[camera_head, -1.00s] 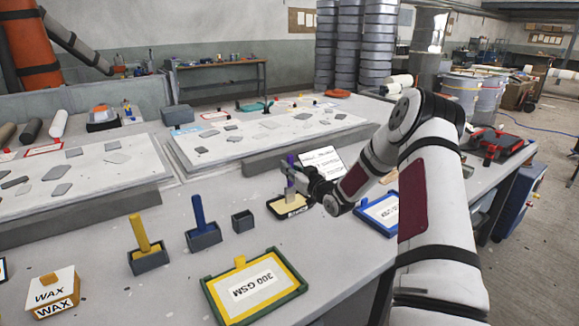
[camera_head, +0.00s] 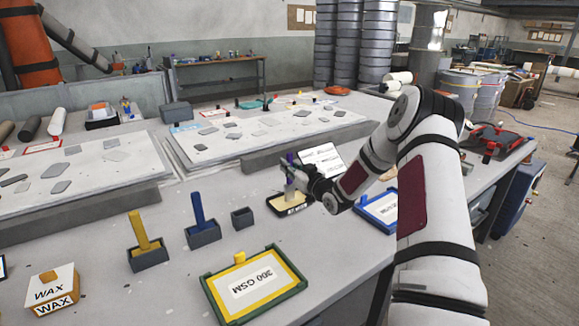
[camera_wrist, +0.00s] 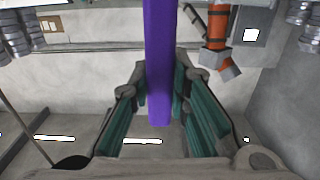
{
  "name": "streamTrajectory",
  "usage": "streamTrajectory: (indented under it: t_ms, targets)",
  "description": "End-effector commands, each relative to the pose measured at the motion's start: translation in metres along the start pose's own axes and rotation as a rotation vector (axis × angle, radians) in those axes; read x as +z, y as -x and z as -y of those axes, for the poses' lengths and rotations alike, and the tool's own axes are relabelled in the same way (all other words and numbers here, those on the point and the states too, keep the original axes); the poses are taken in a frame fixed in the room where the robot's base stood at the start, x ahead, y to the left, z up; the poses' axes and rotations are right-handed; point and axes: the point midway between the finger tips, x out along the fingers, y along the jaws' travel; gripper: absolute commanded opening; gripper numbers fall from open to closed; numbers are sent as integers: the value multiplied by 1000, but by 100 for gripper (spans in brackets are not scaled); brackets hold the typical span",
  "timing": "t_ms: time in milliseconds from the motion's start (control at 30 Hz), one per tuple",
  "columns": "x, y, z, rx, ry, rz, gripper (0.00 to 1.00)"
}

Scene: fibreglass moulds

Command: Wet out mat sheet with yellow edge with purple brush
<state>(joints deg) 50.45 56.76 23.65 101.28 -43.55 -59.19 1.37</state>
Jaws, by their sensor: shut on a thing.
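The purple brush (camera_head: 290,158) stands upright at a small black-edged tray (camera_head: 296,211) with a pale yellow inside. In the head view my gripper (camera_head: 292,175) is at the brush handle and hides part of it. In the wrist view the purple handle (camera_wrist: 158,60) runs between the two teal-padded fingers of my gripper (camera_wrist: 160,105), which are shut on it. Whether the bristles touch the tray is unclear. The mat sheet with the yellow edge (camera_head: 217,297) lies in a green frame at the front, with a white GSM label, apart from my gripper.
A blue-framed sheet (camera_head: 372,222) lies right of the tray, partly behind my arm. Yellow (camera_head: 140,232) and blue (camera_head: 198,210) brushes stand in grey holders, beside an empty grey cup (camera_head: 242,217). A wax box (camera_head: 50,290) sits front left. Bare tabletop lies between the tray and green frame.

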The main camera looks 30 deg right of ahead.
Motion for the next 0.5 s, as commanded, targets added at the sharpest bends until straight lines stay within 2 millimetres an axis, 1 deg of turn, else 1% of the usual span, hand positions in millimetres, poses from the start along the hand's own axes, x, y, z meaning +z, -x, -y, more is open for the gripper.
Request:
streamTrajectory:
  t_ms: [500]
  targets:
    - [6, 0, 0, 0, 0, 0, 0]
